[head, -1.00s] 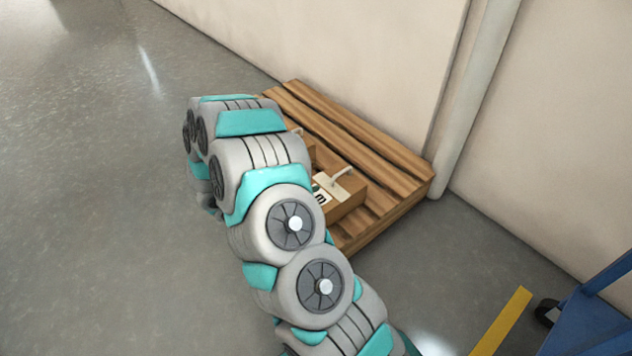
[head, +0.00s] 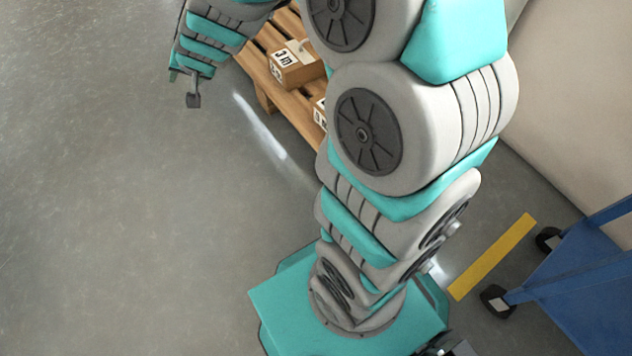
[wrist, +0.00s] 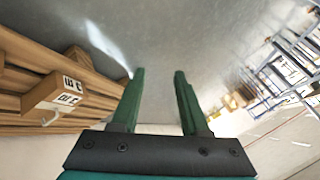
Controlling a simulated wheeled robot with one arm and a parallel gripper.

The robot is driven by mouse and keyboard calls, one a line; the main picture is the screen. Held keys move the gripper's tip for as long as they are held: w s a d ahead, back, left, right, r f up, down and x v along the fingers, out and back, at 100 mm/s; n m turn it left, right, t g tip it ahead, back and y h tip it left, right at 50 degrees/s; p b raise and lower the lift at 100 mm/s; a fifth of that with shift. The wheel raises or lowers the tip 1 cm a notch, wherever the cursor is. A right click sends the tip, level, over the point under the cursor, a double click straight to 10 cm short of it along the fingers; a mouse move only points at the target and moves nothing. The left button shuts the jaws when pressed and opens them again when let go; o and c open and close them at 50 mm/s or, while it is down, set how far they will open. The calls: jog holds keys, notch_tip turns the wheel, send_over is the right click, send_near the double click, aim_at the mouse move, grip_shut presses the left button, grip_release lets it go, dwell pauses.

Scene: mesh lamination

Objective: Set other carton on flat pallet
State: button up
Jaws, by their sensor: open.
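The flat wooden pallet (head: 262,92) lies on the floor by the wall. A brown carton (head: 298,68) with a white label sits on it, and a second carton (head: 319,112) shows only in part beside my arm. In the wrist view one carton (wrist: 55,93) with a light handle sits on the pallet (wrist: 28,52) at the left. My gripper (head: 193,97) is off to the left of the pallet, pointing away from the cartons. In the wrist view its green fingers (wrist: 160,75) are apart with nothing between them.
Open grey floor (head: 110,210) lies left of the pallet. A blue cart (head: 585,275) stands at the right, near a yellow floor stripe (head: 492,257). The wall is behind the pallet. Racks (wrist: 285,65) appear far off in the wrist view.

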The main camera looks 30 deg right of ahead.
jog(key=s+a+r+n+g+y, duration=0.1)
jog(key=s+n+g, duration=0.1)
jog(key=s, duration=0.6)
jog(key=s+r+n+g, duration=0.2)
jog(key=s, duration=0.5)
jog(key=s+d+g+h, duration=0.1)
jog(key=s+d, duration=0.2)
jog(key=s, duration=0.5)
jog(key=s+d+n+g+h, duration=0.1)
jog(key=s+d, duration=0.3)
jog(key=s, duration=0.4)
jog(key=s+d+n+g+h, duration=0.1)
jog(key=s+d+g+h, duration=0.1)
jog(key=s, duration=0.6)
jog(key=shift+d+g, duration=0.7)
jog(key=shift+d, duration=0.15)
jog(key=shift+w, duration=0.1)
